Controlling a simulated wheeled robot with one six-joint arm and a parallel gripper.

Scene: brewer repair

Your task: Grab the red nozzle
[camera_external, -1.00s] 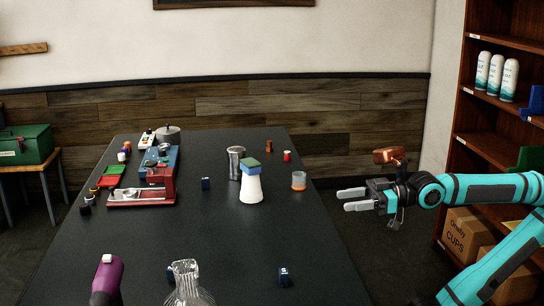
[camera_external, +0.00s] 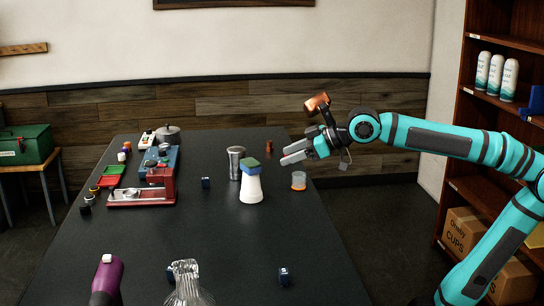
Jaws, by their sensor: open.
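The small red piece that could be the red nozzle stood near the right back edge of the table in the earlier view. A small reddish-brown piece (camera_external: 268,146) stands just left of and behind the fingertips.
A red machine (camera_external: 158,188) is further left.

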